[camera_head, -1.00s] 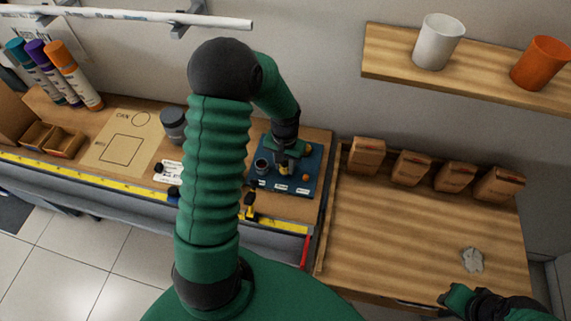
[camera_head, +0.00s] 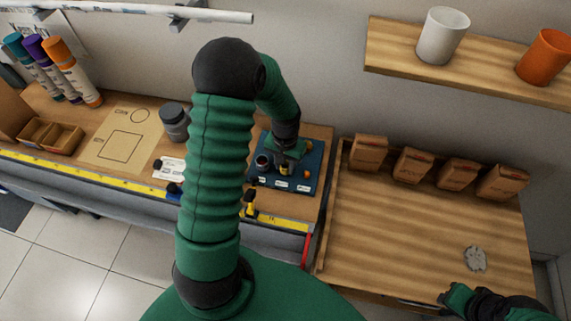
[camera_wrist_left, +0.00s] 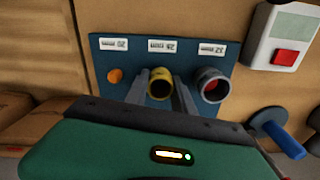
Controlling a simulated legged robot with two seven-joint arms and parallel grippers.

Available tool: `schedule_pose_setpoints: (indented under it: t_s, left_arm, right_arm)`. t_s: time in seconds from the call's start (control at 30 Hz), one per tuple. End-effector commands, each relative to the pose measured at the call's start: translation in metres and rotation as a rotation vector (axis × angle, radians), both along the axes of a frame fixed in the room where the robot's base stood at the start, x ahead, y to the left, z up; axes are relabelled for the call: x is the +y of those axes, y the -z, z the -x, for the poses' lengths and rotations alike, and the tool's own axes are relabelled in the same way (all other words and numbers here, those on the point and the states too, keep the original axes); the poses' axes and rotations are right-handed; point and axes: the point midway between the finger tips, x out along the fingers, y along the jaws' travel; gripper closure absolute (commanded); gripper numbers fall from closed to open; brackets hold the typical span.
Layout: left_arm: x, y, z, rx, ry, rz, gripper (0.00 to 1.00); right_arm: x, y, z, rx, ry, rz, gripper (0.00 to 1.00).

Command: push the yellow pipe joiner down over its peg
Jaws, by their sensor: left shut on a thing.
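The yellow pipe joiner (camera_wrist_left: 160,84) is a short ring, between the fingers of my left gripper (camera_wrist_left: 161,92) in the left wrist view. The gripper is shut on it, low over the middle of a blue board (camera_head: 309,160); the joiner is small in the head view (camera_head: 284,169). Its opening looks dark; the peg under it and any gap to the board are hidden. A grey pipe joiner (camera_wrist_left: 213,84) stands beside it with red inside. An orange peg (camera_wrist_left: 115,76) is bare on the other side. My right gripper (camera_head: 450,297) is at the lower right, its jaws unclear.
White labels (camera_wrist_left: 160,46) line the board. A white box with a red button (camera_wrist_left: 285,57) and a blue-handled tool (camera_wrist_left: 288,140) lie close by. A dark canister (camera_head: 174,122) stands left on the bench. The tray surface (camera_head: 420,225) at right is mostly clear.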

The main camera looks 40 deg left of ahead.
Motion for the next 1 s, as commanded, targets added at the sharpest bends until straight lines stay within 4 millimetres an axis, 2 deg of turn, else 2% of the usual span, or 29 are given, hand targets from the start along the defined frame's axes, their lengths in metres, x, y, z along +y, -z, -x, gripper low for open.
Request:
schedule_pose_setpoints:
  t_s: [0.13,0.17,0.33,0.63,0.73,0.87,1.0]
  left_arm:
    - [0.000,0.000,0.000,0.000,0.000,0.000,1.00]
    - [0.000,0.000,0.000,0.000,0.000,0.000,0.68]
    - [0.000,0.000,0.000,0.000,0.000,0.000,0.46]
    - [0.000,-0.001,0.000,0.000,0.000,0.000,0.45]
    - [0.000,-0.009,0.000,-0.001,-0.001,0.000,0.45]
    - [0.001,-0.036,-0.001,-0.004,0.000,-0.003,0.45]
    - [0.001,-0.078,-0.002,-0.006,0.000,-0.003,0.45]
  right_arm:
    - [0.000,0.000,0.000,0.000,0.000,0.000,0.68]
    - [0.000,0.000,0.000,0.000,0.000,0.000,0.68]
    - [0.000,0.000,0.000,0.000,0.000,0.000,0.68]
    - [0.000,0.000,0.000,0.000,0.000,0.000,0.68]
    - [0.000,0.000,0.000,0.000,0.000,0.000,0.68]
    - [0.000,0.000,0.000,0.000,0.000,0.000,0.68]
    - [0.000,0.000,0.000,0.000,0.000,0.000,0.68]
